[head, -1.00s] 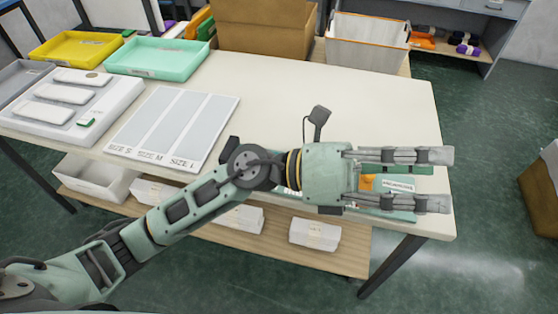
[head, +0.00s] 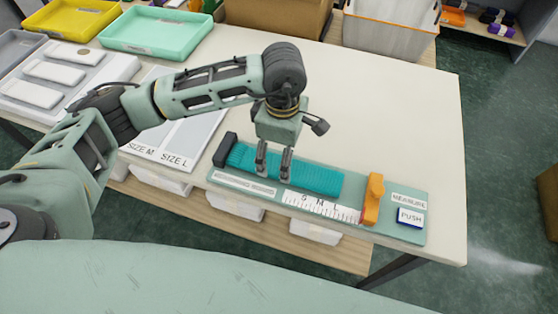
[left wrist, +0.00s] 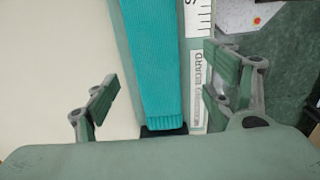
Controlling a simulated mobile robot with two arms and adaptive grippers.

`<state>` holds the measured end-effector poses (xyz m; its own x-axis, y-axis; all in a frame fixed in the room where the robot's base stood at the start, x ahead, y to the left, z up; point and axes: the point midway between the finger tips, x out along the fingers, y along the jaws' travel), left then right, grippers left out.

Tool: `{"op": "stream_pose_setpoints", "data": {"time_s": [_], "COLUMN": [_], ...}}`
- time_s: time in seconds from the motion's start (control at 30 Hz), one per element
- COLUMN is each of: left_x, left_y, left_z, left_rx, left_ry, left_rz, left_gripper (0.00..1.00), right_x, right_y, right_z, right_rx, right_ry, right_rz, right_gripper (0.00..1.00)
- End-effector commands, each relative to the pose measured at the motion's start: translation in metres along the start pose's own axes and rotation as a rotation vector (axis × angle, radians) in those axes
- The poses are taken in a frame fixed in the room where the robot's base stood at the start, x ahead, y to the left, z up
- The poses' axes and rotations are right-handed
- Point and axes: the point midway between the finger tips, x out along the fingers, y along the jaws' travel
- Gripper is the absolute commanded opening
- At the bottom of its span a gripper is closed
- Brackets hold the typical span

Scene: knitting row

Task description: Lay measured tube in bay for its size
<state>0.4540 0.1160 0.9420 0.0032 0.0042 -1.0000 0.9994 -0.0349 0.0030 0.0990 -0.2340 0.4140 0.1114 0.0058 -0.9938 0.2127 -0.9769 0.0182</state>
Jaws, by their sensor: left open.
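A ribbed teal tube (head: 318,178) lies flat along the measuring board (head: 232,187), its left end near a dark end block (head: 225,148). An orange slider (head: 374,198) stands apart from the tube's right end. My left gripper (head: 273,172) points down over the tube's left part, open. In the left wrist view the tube (left wrist: 158,60) runs between the spread fingers (left wrist: 160,98), with a gap on each side. The bay sheet (head: 193,137) shows SIZE M and SIZE L; my arm hides the rest. My right gripper is not in view.
A blue PUSH button (head: 410,217) and a MEASURE label are at the board's right end. A grey-white tray (head: 60,78) with white pieces, a mint tray (head: 157,33) and a yellow tray (head: 75,18) are at the left. The table behind the board is clear.

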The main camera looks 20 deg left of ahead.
Motion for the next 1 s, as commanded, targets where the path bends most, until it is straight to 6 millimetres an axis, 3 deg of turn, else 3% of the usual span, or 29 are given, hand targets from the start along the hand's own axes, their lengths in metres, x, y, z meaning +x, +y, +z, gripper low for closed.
{"op": "stream_pose_setpoints", "data": {"time_s": [0.1, 0.23, 0.4, 0.53, 0.67, 1.0], "left_x": [0.011, 0.031, 0.051, 0.054, 0.054, 0.053], "left_y": [0.001, 0.003, 0.004, 0.004, 0.004, 0.004], "left_z": [-0.002, -0.004, -0.003, -0.003, -0.003, -0.002], "left_rx": [-0.003, -0.003, -0.001, 0.0, 0.0, -0.001], "left_ry": [-0.001, 0.0, -0.003, -0.003, -0.003, -0.004], "left_rz": [-0.005, -0.005, -0.002, 0.0, 0.0, 0.0], "left_gripper": [0.77, 0.77, 0.77, 0.77, 0.76, 0.46], "right_x": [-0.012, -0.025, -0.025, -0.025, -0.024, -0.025], "right_y": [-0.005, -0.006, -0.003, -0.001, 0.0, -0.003], "right_z": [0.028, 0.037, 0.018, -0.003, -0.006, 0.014], "right_rx": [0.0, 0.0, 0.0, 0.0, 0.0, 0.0], "right_ry": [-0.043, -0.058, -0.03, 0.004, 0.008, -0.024], "right_rz": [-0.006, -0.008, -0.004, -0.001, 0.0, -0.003], "right_gripper": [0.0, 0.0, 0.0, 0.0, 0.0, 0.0]}}
